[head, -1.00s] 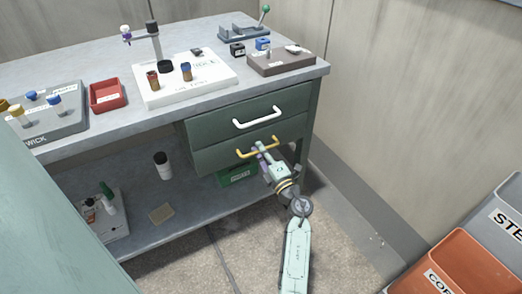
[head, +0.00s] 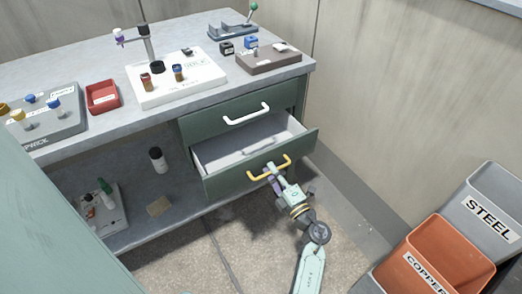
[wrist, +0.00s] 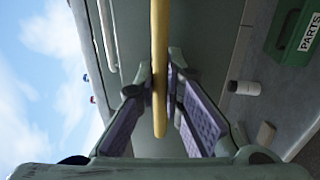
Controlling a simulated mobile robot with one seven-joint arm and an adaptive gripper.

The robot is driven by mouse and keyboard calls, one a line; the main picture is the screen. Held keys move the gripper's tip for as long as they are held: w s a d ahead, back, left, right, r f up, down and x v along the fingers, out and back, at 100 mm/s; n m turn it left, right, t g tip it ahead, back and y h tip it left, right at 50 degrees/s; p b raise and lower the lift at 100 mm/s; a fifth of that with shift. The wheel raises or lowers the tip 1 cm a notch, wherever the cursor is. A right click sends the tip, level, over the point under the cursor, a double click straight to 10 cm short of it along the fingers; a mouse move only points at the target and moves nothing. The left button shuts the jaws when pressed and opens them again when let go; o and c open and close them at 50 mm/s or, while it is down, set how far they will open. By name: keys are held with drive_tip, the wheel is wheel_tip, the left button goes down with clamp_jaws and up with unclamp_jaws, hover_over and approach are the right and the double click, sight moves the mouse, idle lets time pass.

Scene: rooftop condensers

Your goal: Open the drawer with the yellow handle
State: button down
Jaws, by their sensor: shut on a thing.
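The lower drawer (head: 240,180) of the green bench is pulled out, and its pale interior looks empty. Its yellow handle (head: 257,177) is on the drawer front, and it also shows in the wrist view (wrist: 159,40). My gripper (head: 270,170) is at the middle of this handle. In the wrist view my two fingertips (wrist: 160,84) close on the bar from both sides. The upper drawer with the white handle (head: 247,116) is shut above it. My fingers hide a small part of the yellow bar.
The bench top (head: 85,68) holds a red tray (head: 103,97), a white board (head: 205,86) and a brown block (head: 268,60). Orange copper (head: 440,250) and grey steel (head: 490,205) bins stand at the right. A green parts box (wrist: 296,32) is on the lower shelf. Floor is clear before the bench.

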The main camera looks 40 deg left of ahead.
drive_tip(key=r+p+v, duration=0.1)
drive_tip(key=r+v, duration=0.1)
drive_tip(key=v, duration=1.2)
drive_tip(key=shift+s+d+r+p, duration=0.25)
drive_tip(key=shift+d+r+p, duration=0.1)
drive_tip(key=shift+d, duration=0.25)
drive_tip(key=c, duration=1.7)
unclamp_jaws()
